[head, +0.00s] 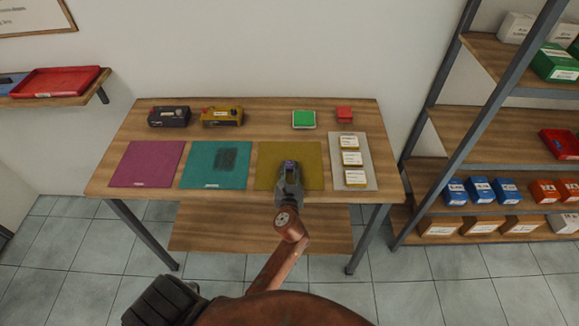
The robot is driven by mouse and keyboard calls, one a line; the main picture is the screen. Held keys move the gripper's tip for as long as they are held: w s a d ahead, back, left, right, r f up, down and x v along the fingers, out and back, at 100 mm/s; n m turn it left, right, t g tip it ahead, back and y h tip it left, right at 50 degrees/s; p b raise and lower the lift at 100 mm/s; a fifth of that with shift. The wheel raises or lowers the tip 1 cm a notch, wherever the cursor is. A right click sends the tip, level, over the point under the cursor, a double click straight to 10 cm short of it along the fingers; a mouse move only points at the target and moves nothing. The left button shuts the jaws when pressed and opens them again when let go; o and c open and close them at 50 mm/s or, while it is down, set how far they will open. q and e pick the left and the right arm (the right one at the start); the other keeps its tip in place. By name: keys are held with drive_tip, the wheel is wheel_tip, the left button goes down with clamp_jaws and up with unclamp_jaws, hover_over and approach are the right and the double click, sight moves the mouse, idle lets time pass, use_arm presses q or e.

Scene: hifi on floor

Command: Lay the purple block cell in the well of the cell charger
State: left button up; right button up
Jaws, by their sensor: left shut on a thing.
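My left gripper (290,167) is over the olive mat (265,153), toward the right of the table. It is shut on a small purple thing (290,163), seemingly the purple block cell, mostly hidden by the fingers. A black device (169,117) and a yellow-and-dark device (222,116) stand at the back left of the table. I cannot tell from this view which thing is the cell charger, and no well shows clearly. My right gripper is not in view.
The wooden table (270,108) also bears a magenta mat (146,163), a teal mat (215,158) with a dark patch, a green pad (304,119), a red block (344,114) and a grey sheet (350,140) with three labelled packs. A shelf rack (490,150) stands right.

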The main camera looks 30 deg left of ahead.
sight(290, 168)
use_arm(q)
clamp_jaws()
drive_tip(key=shift+r, duration=0.45)
wheel_tip(290, 168, up, 2)
drive_tip(key=shift+r+p, duration=0.25)
drive_tip(key=shift+p, duration=0.5)
drive_tip(key=s+d+r+p, duration=0.3)
drive_tip(key=s+d+r, duration=0.4)
drive_tip(key=s, duration=0.5)
wheel_tip(290, 168, up, 3)
drive_tip(key=shift+d+f, duration=0.15)
drive_tip(key=shift+f, duration=0.05)
